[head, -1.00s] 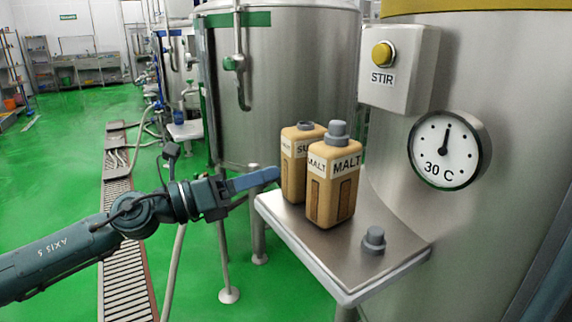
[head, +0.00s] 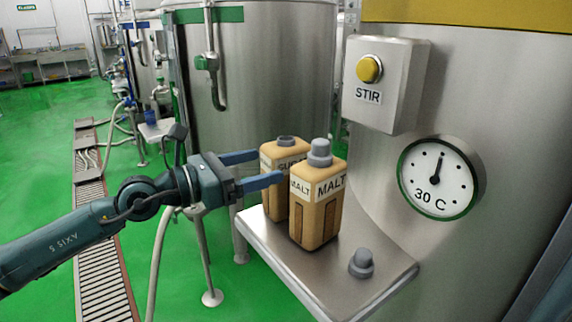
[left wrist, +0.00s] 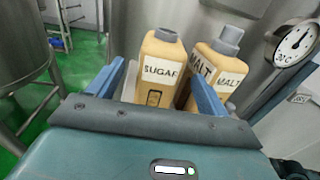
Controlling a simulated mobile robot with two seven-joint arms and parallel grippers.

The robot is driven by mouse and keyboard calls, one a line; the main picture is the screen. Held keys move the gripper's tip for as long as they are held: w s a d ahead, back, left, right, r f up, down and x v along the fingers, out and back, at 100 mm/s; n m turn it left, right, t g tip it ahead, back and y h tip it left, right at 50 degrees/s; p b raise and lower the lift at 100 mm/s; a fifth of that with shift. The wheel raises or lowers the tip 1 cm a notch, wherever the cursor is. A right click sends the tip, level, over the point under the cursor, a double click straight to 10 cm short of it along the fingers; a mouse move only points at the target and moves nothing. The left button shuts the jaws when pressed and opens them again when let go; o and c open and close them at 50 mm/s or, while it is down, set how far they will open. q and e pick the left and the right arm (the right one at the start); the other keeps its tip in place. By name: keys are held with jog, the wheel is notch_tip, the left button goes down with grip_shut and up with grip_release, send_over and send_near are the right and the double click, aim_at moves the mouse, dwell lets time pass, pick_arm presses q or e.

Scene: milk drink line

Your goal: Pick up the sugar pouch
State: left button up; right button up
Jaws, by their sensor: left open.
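The sugar pouch (head: 275,205) is a tan, upright, bottle-shaped pack with a white SUGAR label and a low grey neck. It stands on the steel shelf, partly hidden by the malt pouch (head: 318,213) and a finger. My left gripper (head: 268,167) is open at its left side, with one finger reaching in front of it. In the left wrist view the sugar pouch (left wrist: 158,75) stands upright between the open fingers of my left gripper (left wrist: 157,69). I cannot tell whether they touch it. The malt pouch (left wrist: 212,68) is partly behind the right finger. My right gripper is out of view.
The steel shelf (head: 300,262) carries both pouches and a loose grey cap (head: 362,264). A tank wall with a STIR button box (head: 385,85) and a round dial (head: 437,178) rises at the right. Another steel tank (head: 262,75) stands behind the shelf.

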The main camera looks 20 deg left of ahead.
aim_at(286, 157)
pick_arm(q)
jog(key=shift+w+d, duration=0.45)
jog(key=shift+w+d+r+p, duration=0.1)
jog(key=shift+w+d+p, duration=0.1)
jog(key=shift+p, duration=0.2)
jog(key=p+x, duration=0.1)
jog(key=x, duration=0.2)
jog(key=shift+w+d+r+p, duration=0.1)
jog(key=shift+w+d+p, duration=0.15)
jog(key=shift+d+p, duration=0.1)
jog(key=shift+w+d, duration=0.2)
jog(key=shift+w, duration=0.05)
jog(key=c, duration=1.5)
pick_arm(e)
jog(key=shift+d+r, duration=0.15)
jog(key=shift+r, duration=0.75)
